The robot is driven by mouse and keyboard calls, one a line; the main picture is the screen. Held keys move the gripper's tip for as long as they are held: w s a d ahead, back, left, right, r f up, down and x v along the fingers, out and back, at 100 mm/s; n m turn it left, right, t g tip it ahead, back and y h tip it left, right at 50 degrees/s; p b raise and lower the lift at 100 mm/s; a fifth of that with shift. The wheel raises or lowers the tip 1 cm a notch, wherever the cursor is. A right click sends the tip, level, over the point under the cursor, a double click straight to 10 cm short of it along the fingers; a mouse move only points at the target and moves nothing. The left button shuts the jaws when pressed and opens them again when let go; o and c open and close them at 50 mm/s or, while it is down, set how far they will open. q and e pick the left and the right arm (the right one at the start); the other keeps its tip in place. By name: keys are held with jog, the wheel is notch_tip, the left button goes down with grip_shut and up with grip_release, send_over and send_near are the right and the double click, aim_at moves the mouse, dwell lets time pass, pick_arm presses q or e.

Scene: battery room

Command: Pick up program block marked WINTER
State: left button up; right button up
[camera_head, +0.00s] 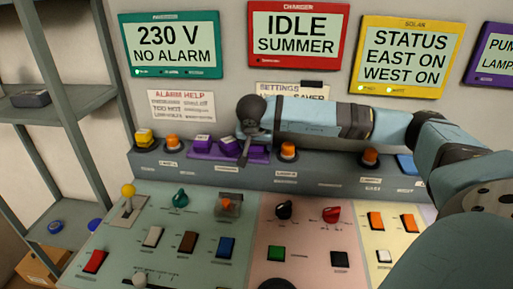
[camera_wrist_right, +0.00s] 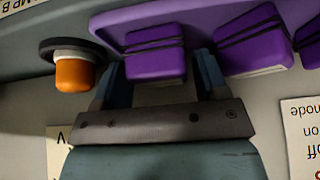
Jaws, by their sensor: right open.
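Several purple blocks sit in a purple tray (camera_head: 262,156) on the grey ledge; the tray also shows in the wrist view (camera_wrist_right: 195,22). In the head view, the left block (camera_head: 202,142) and a middle block (camera_head: 229,147) show; my right gripper (camera_head: 243,157) hides the area at the right. In the wrist view, my right gripper (camera_wrist_right: 157,82) is open, with its fingers either side of one purple block (camera_wrist_right: 155,58) beside the orange lamp. Contact cannot be told. Another purple block (camera_wrist_right: 252,42) lies to the right. I cannot read WINTER on any block. My left gripper is not in view.
Orange lamps (camera_head: 288,150) stand along the ledge, one close to my right gripper (camera_wrist_right: 75,72). Below, the sloped panel (camera_head: 200,262) carries switches and knobs. The red-framed screen (camera_head: 297,33) reads IDLE SUMMER.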

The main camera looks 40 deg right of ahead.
jog(key=shift+w+f, duration=0.1)
jog(key=shift+f, duration=0.05)
jog(key=c, duration=0.8)
